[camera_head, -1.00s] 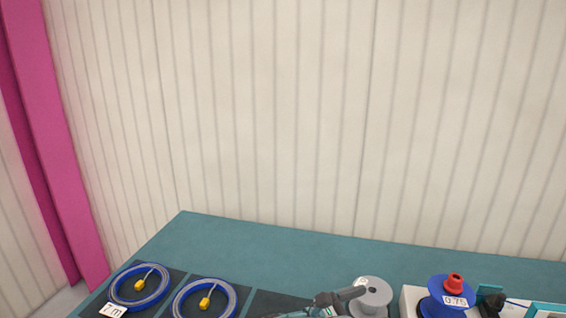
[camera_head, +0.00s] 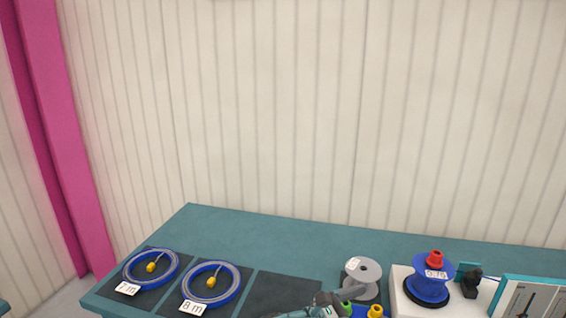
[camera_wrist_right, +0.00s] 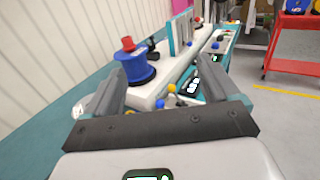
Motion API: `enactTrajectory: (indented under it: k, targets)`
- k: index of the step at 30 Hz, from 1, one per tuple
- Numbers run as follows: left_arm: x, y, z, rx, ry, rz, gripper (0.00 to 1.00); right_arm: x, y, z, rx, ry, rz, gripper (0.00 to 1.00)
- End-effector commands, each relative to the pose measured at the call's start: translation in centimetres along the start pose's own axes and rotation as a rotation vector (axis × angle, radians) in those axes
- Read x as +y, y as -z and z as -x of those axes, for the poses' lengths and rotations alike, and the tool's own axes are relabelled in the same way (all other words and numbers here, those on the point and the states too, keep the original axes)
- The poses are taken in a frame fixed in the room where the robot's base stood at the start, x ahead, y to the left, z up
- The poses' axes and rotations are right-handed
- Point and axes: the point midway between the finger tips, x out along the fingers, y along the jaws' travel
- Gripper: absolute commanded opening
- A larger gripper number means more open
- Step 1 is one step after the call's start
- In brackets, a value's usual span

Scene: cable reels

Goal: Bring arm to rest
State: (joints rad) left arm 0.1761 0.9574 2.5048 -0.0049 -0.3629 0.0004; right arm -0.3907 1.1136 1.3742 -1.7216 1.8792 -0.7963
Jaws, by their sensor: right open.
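My right gripper (camera_wrist_right: 170,88) is open and empty in the right wrist view, its two grey fingers apart. In the head view, a grey gripper part (camera_head: 338,298), which looks like the right one, shows at the bottom edge, just in front of the grey reel (camera_head: 363,278). The rest of that arm is cut off below. A blue reel with a red knob (camera_head: 433,280) stands on a white base to its right. In the wrist view the blue reel (camera_wrist_right: 136,68) is beyond the left finger, apart from it. My left gripper is out of view.
Two blue cable rings (camera_head: 151,284) with 7 m and 8 m tags lie on dark mats at the table's (camera_head: 265,228) left end. A third mat (camera_head: 272,292) is bare. Yellow and green knobs sit by the gripper. A white panel (camera_head: 530,298) is at right.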

Motion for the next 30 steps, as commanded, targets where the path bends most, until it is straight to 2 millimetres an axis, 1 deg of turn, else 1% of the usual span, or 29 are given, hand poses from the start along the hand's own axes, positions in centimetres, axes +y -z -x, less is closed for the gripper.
enactTrajectory:
  k: [3,6,11,14,17,18,20,23,24,26,27,29,30]
  targets:
    - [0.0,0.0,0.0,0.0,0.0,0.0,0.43,0.1,0.0,-0.1,0.0,0.001,0.0,0.89]
    - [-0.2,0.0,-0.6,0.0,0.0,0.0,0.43,-0.4,3.1,-0.9,0.081,-0.001,0.025,0.89]
    - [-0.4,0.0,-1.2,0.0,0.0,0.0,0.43,-1.4,7.7,-1.6,0.216,0.003,0.054,0.89]
    - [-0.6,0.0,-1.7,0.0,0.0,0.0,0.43,-2.4,11.0,-1.8,0.315,0.015,0.069,0.89]
    - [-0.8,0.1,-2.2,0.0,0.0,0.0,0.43,-4.0,14.6,-1.9,0.429,0.039,0.079,0.89]
    - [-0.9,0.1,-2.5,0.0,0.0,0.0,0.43,-4.7,16.3,-1.7,0.484,0.053,0.081,0.89]
    - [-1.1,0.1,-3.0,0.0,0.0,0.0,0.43,-6.2,19.1,-1.4,0.575,0.083,0.081,0.89]
    - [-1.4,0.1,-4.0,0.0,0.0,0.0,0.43,-9.6,24.5,-0.1,0.764,0.168,0.064,0.89]
    - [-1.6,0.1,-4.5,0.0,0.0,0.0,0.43,-11.3,27.0,0.8,0.858,0.22,0.047,0.89]
    - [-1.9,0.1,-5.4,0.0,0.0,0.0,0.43,-14.3,30.7,2.7,1.01,0.327,0.003,0.89]
    - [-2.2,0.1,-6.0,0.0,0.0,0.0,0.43,-16.4,33.0,4.3,1.112,0.415,-0.042,0.89]
    - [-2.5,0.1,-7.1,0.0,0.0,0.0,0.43,-19.4,36.0,7.3,1.261,0.583,-0.138,0.89]
    - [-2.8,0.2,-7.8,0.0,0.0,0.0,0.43,-21.2,37.7,9.4,1.351,0.715,-0.225,0.89]
